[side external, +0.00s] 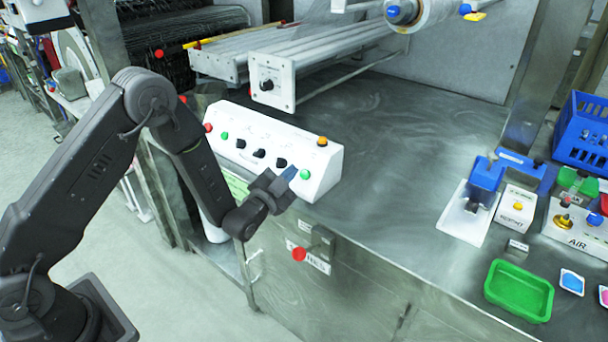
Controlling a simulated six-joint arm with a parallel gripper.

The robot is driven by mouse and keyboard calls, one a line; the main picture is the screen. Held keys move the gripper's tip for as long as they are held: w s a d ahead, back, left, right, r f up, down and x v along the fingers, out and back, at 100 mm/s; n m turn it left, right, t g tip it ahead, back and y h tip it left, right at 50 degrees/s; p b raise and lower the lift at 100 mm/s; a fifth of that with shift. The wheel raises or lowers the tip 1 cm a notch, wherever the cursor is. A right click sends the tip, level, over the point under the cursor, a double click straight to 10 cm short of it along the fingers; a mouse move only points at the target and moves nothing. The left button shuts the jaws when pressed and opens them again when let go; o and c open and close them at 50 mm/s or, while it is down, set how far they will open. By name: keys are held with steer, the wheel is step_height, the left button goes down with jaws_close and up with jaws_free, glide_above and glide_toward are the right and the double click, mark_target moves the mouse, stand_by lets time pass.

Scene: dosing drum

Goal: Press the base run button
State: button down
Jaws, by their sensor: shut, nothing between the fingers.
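A white control box (272,140) stands at the front left of the grey bench. Its sloped face has a green button (305,174) at the right end and another green button (224,135) at the left end, beside a red one (208,128). Several black knobs sit between them, and an orange button (322,141) is at the upper right. Labels are too small to read, so I cannot tell which is the base run button. My gripper (291,172) is shut and empty, its bluish tip just left of the right green button. I cannot tell whether they touch.
A red knob (299,254) sticks out from the bench front below the box. A white roller frame (272,82) stands behind the box. A blue hand tool (486,174), green tray (519,290) and blue crate (583,133) are at the right. The bench middle is clear.

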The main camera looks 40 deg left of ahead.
steer(key=shift+w+f, duration=0.55)
steer(key=shift+w, duration=0.2)
steer(key=shift+w+f, duration=0.5)
steer(key=shift+w, duration=0.2)
steer(key=shift+w, duration=0.1)
stand_by(0.9)
steer(key=shift+w+f, duration=0.25)
steer(key=shift+w+f, duration=0.25)
steer(key=shift+w, duration=0.1)
stand_by(0.7)
stand_by(0.3)
steer(key=shift+s+r, duration=0.55)
steer(key=shift+s, duration=0.15)
steer(key=shift+s+r, duration=0.7)
steer(key=shift+s, duration=0.35)
steer(key=shift+s+r, duration=0.7)
steer(key=shift+s, duration=0.3)
